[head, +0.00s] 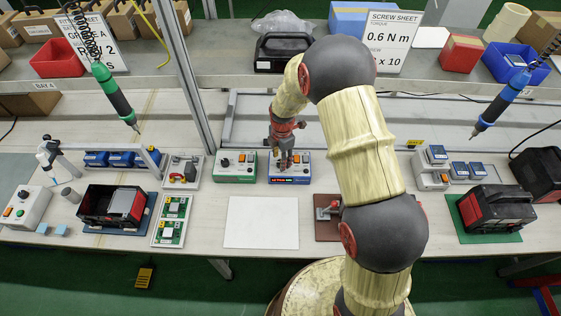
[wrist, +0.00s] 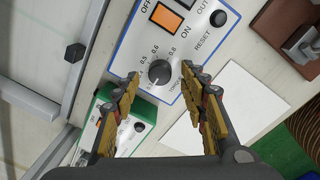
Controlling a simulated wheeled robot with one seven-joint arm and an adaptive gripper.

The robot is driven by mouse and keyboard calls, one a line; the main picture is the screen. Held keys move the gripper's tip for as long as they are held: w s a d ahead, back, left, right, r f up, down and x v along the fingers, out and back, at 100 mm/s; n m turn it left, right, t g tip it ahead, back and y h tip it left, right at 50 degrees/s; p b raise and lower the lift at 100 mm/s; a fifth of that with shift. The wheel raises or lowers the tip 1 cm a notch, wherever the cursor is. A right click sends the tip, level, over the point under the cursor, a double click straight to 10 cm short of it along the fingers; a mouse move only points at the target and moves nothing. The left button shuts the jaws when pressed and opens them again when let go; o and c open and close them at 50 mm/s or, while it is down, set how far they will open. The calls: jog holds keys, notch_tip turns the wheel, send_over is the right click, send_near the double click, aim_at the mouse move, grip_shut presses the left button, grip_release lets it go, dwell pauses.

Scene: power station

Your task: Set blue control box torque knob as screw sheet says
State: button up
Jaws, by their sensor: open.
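The blue control box (head: 290,179) stands on the bench, partly hidden by my gripper (head: 286,163), which points down over it. The dark round torque knob (wrist: 159,72) has marks including 0.5, 0.6 and 0.8. I cannot clearly tell where its pointer stands. My gripper (wrist: 160,78) is open, its fingertips on either side of the knob in the picture; contact is not clear. The screw sheet (head: 392,36) reads 0.6 N m.
A green control box (head: 236,166) stands close left of the blue one; it also shows in the wrist view (wrist: 128,124). A blank white sheet (head: 261,222) lies in front. A brown block with a red part (head: 328,229) is to the right. A metal post (head: 191,75) rises behind left.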

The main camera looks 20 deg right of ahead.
jog(key=shift+f, duration=0.9)
jog(key=c, duration=0.3)
jog(key=c, duration=0.7)
grip_shut()
